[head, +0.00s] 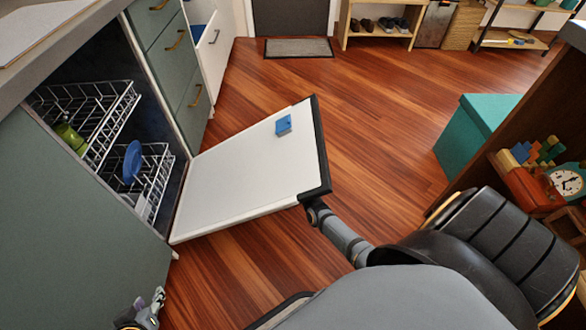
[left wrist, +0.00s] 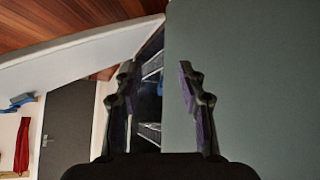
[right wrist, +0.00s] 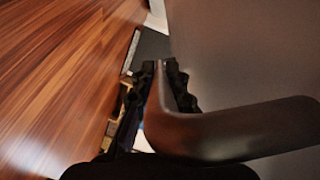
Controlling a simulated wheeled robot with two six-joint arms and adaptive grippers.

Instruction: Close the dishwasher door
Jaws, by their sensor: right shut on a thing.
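The dishwasher door (head: 245,165) hangs open, its white inner face tilted upward and its dark outer edge toward the room. A small blue block-like piece (head: 284,125) is on that face. The dishwasher's racks (head: 155,175) hold a blue plate (head: 132,161) and a green item (head: 70,137). My right gripper (right wrist: 162,75) is shut on the curved door handle (right wrist: 205,132) at the door's outer side; the head view mostly hides its fingers behind the door edge. My left gripper (head: 150,310) is open and empty near the cabinet front; its spread fingers show in the left wrist view (left wrist: 160,85).
Green cabinets with drawers (head: 180,60) flank the dishwasher. A teal box (head: 475,130) and a wooden shelf with a clock (head: 567,181) stand at the right. The wooden floor (head: 370,120) beyond the door is clear. A shoe bench (head: 383,31) is at the back.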

